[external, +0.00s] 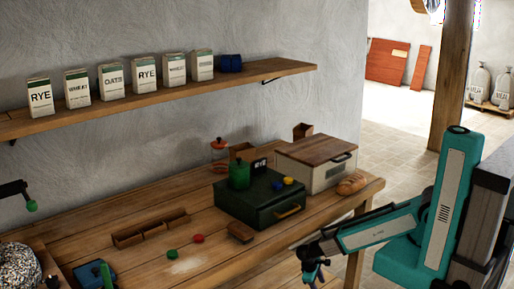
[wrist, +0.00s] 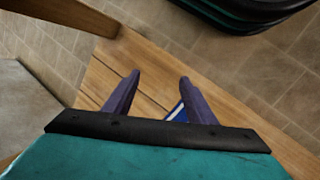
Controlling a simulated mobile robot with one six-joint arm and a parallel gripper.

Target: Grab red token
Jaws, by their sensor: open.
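The red token (external: 198,238) lies flat on the wooden workbench (external: 215,265), in the external view. A green token (external: 172,253) lies a little to its left and nearer the camera. My gripper (external: 313,272) is to the right of the red token, near the bench's front edge, well apart from it. In the wrist view my gripper (wrist: 160,77) has its two purple fingers spread, with bare wood between them and a small blue and white thing beside the right finger. The red token does not show in the wrist view.
A dark green drawer box (external: 235,207) with a green canister (external: 239,175) stands behind the token to the right. A brown block (external: 241,232) lies in front of the box. A divided wooden tray (external: 128,240) is behind the token to the left. Bread (external: 352,184) lies farther right.

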